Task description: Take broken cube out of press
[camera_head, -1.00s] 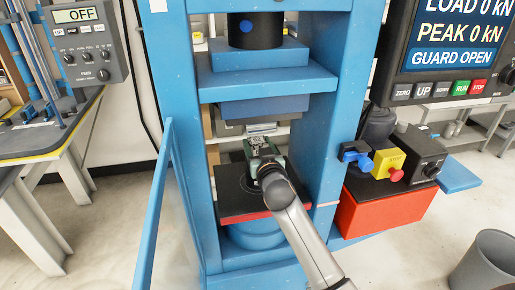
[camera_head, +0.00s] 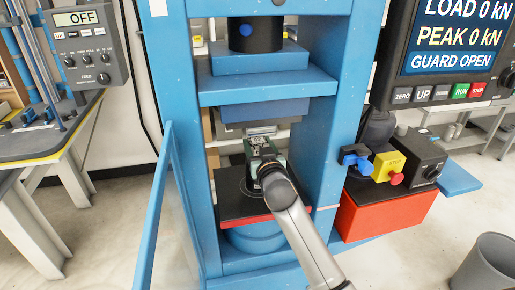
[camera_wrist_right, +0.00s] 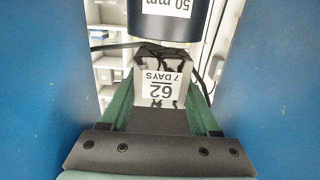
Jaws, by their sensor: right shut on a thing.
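The broken cube (camera_wrist_right: 160,85) is grey with dark cracks and a white label reading "62, 7 DAYS". In the right wrist view it sits between the green fingers of my right gripper (camera_wrist_right: 160,100), which is shut on it. In the head view the right gripper (camera_head: 264,148) is inside the press (camera_head: 178,60), above the black lower platen (camera_head: 233,205) and below the upper blocks. The cube (camera_head: 261,131) is mostly hidden there by the gripper. The platen's top shows bare beside the gripper. My left gripper is out of view.
Blue press columns stand close on both sides of the right arm. The guard door (camera_head: 155,215) is swung open at left. A red box (camera_head: 385,212) with a yellow stop-button box (camera_head: 388,166) stands right of the press. A grey bin (camera_head: 485,262) is at lower right.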

